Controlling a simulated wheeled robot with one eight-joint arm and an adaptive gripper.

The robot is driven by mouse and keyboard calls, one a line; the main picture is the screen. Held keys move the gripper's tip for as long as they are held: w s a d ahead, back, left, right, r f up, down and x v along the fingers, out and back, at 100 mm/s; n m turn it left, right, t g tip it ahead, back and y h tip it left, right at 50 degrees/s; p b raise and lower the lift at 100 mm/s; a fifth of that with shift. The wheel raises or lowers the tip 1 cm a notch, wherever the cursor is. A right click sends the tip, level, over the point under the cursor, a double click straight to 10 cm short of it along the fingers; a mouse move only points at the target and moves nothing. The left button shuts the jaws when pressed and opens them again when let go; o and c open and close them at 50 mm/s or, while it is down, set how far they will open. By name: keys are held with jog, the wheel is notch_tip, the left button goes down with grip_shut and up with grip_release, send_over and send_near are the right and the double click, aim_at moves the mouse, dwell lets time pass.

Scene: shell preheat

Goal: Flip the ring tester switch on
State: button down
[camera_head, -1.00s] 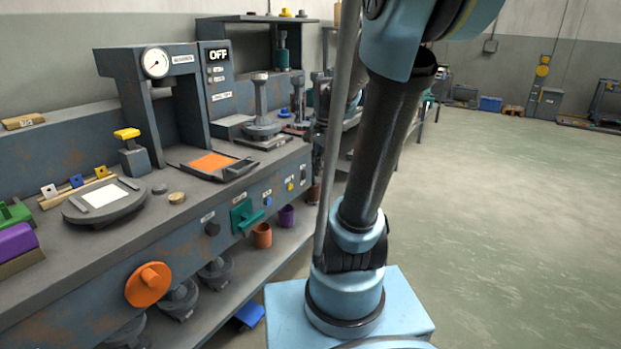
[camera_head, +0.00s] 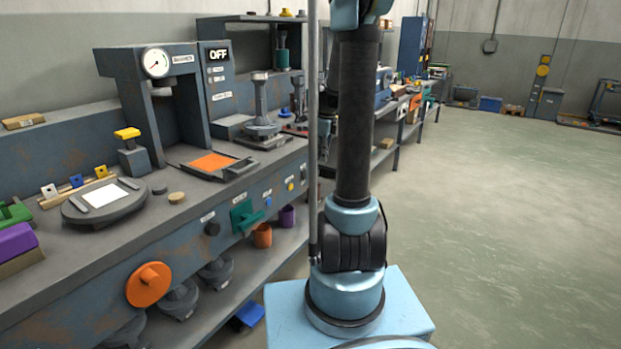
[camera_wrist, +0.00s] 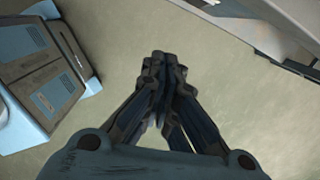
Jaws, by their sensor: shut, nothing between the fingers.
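A grey press-like machine (camera_head: 119,62) with a white dial gauge (camera_head: 156,62) stands on the bench at the left of the head view. A dark panel beside it carries a display reading OFF (camera_head: 218,54), with small controls below. Labels are too small to read, so I cannot tell which control is the ring tester switch. The bench front has a green lever (camera_head: 243,215), a dark knob (camera_head: 211,229) and a yellow button (camera_head: 290,186). My gripper (camera_wrist: 162,62) is shut and empty above the floor in the wrist view; I cannot make it out clearly in the head view.
The bench front also has a large orange knob (camera_head: 148,284). A round plate fixture (camera_head: 104,203) and an orange pad (camera_head: 212,161) are on the bench top. Open floor (camera_head: 500,230) lies to the right.

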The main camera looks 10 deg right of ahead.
aim_at(304, 175)
jog(key=shift+w+d+f+m, duration=0.25)
jog(key=shift+w+f+m, duration=0.25)
jog(key=shift+w, duration=0.25)
jog(key=shift+w+d+f+m, duration=0.2)
jog(key=shift+w+f+m, duration=0.25)
jog(key=shift+w, duration=0.25)
jog(key=w+a+f, duration=0.1)
jog(key=a+f, duration=0.1)
jog(key=f, duration=0.3)
jog(key=w+a+f, duration=0.1)
jog(key=w+f, duration=0.1)
jog(key=f, duration=0.3)
jog(key=shift+w+a, duration=0.3)
jog(key=shift+a, duration=0.1)
jog(key=shift+a+f, duration=0.1)
